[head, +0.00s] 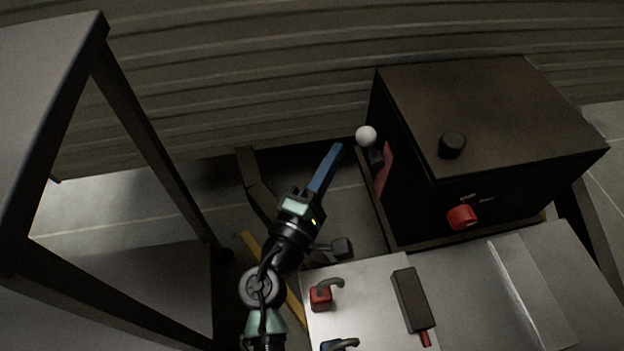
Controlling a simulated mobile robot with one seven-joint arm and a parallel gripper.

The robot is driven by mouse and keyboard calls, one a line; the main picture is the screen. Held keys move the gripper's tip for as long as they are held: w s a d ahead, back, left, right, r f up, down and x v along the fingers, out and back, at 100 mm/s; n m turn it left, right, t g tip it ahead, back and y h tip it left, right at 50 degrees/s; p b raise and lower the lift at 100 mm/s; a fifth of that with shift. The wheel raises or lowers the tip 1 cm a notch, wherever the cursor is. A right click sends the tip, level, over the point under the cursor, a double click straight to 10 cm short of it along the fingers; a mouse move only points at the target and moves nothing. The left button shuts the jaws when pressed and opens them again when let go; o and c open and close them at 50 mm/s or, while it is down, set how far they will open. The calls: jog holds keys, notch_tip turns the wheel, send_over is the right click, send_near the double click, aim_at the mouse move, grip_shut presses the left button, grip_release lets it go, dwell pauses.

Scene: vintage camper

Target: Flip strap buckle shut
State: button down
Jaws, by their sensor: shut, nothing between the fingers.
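My gripper (334,152) is shut and empty, its long blue fingers together and pointing up and right, left of the dark box. I cannot tell for certain which thing is the strap buckle. A dark bar with a red tip (411,298) lies on the pale bench top. A red block with a grey hooked handle (321,297) sits left of it, and a blue one (338,344) is partly cut off at the bottom edge. A yellow strip (251,244) runs behind my arm, which hides part of it. My gripper appears apart from all of these.
The dark box (490,110) has a black knob (452,145) on top, a red knob (462,217) in front and a white ball (366,135) at its left. A grey table frame (150,155) stands left. A clear panel (530,290) is at right on the bench (455,280).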

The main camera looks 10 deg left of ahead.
aim_at(369, 135)
jog(key=shift+w+d+r, duration=0.15)
jog(key=shift+w+d, duration=0.05)
jog(key=shift+d, duration=0.25)
jog(key=shift+w+d+r, duration=0.15)
jog(key=shift+w+d, duration=0.05)
jog(key=shift+d, duration=0.25)
jog(key=r+p, duration=0.1)
jog(key=p, duration=0.1)
jog(key=r+m+g+p, duration=0.1)
jog(key=p, duration=0.1)
jog(key=shift+w+d+m, duration=0.1)
jog(key=shift+d+m, duration=0.2)
jog(key=shift+d, duration=0.1)
jog(key=p, duration=0.2)
jog(key=d+m+g+p, duration=0.1)
jog(key=p, duration=0.1)
jog(key=shift+w+d+r+m, duration=0.2)
jog(key=shift+w+r+m, duration=0.05)
jog(key=shift+r+m, duration=0.05)
jog(key=shift+w+d+y+p, duration=0.15)
jog(key=shift+d+y+p, duration=0.15)
jog(key=shift+d, duration=0.15)
